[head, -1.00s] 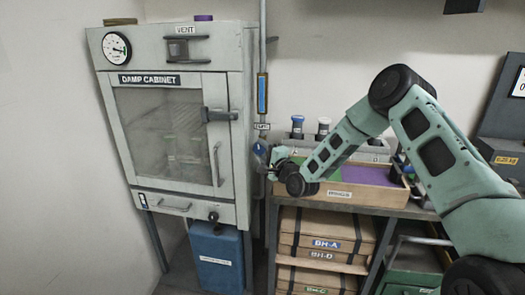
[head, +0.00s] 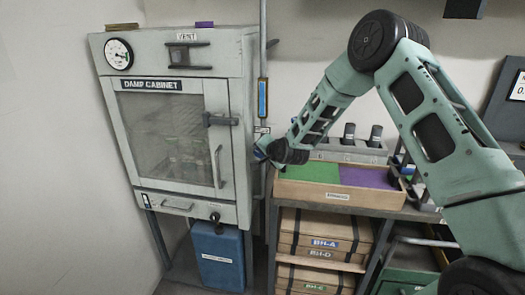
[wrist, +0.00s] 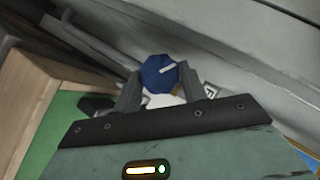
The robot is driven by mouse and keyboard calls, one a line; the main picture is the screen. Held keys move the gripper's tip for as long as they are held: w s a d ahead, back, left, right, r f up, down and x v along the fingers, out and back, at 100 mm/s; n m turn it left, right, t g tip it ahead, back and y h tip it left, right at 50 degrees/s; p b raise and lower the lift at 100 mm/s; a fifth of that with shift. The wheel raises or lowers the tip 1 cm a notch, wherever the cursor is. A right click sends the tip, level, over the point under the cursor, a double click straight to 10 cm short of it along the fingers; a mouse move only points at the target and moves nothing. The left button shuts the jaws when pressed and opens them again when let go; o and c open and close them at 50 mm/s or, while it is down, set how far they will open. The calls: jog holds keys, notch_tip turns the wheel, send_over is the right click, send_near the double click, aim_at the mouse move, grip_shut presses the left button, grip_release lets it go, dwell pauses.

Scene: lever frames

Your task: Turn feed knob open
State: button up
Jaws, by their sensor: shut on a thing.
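The feed knob (wrist: 156,74) is blue with a white pointer line, and sits between my fingertips in the wrist view. A bit of its blue also shows in the head view (head: 260,151), beside the pipe right of the damp cabinet; the gripper hides most of it there. My gripper (wrist: 160,84) is shut on the knob, with one dark finger on each side. In the wrist view the pointer line slants up to the right. A small label behind the knob is partly hidden and cannot be read.
The damp cabinet (head: 233,150) stands to the left, its door shut. A wooden tray (head: 340,196) with green and purple sections lies just right of the gripper. A rack of bottles (head: 347,150) stands behind it. A vertical pipe (head: 263,50) runs up the wall.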

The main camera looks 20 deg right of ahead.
jog(key=shift+g+h, duration=0.3)
jog(key=shift+g, duration=0.1)
dwell(0.3)
jog(key=o, duration=1)
jog(key=shift+c, duration=0.2)
